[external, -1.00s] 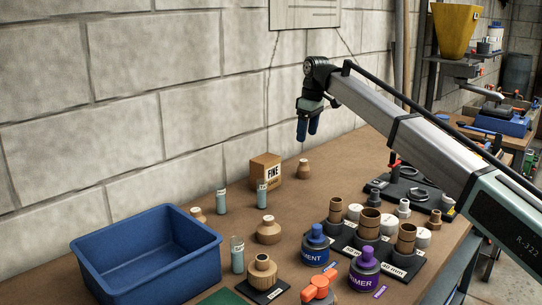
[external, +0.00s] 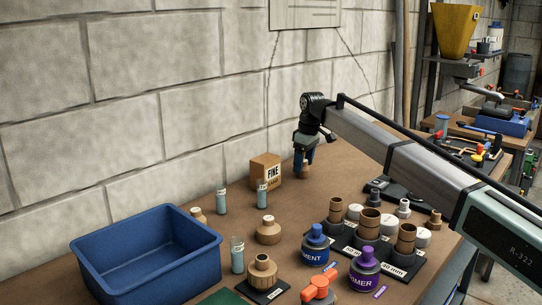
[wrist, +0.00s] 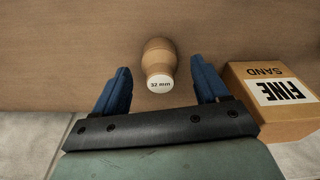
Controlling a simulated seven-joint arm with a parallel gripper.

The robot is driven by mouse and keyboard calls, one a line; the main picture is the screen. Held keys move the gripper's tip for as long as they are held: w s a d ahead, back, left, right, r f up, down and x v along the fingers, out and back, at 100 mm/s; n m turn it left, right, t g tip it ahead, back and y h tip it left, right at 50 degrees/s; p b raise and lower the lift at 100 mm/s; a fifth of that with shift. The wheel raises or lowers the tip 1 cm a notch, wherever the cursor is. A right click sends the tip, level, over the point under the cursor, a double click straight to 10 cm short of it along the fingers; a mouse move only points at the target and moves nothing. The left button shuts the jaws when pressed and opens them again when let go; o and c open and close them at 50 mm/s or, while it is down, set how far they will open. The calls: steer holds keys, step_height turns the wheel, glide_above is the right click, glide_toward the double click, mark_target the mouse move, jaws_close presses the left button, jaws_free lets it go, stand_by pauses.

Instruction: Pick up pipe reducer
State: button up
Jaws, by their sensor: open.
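A small tan wooden pipe reducer (wrist: 159,58) with a "32 mm" label on its end stands in the wrist view, between and just beyond the blue fingertips. In the external view the reducer (external: 305,171) is mostly hidden by the fingers, beside the cardboard box. My gripper (wrist: 160,82) is open, its two blue fingers apart on either side of the reducer with gaps on both sides. In the external view my gripper (external: 303,165) points down close above the bench. Other tan reducer-like pieces stand at the middle (external: 268,231) and front (external: 262,272).
The "FINE SAND" box (external: 265,172) stands close to my gripper, near the block wall. A blue bin (external: 150,250), small vials (external: 237,255), purple and blue tins (external: 365,268) and a rack of pipe fittings (external: 345,238) fill the front.

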step_height(320, 180, down, 2)
steer(key=shift+a, duration=0.1)
steer(key=shift+c, duration=0.2)
steer(key=c, duration=1.2)
steer(key=shift+o, duration=0.2)
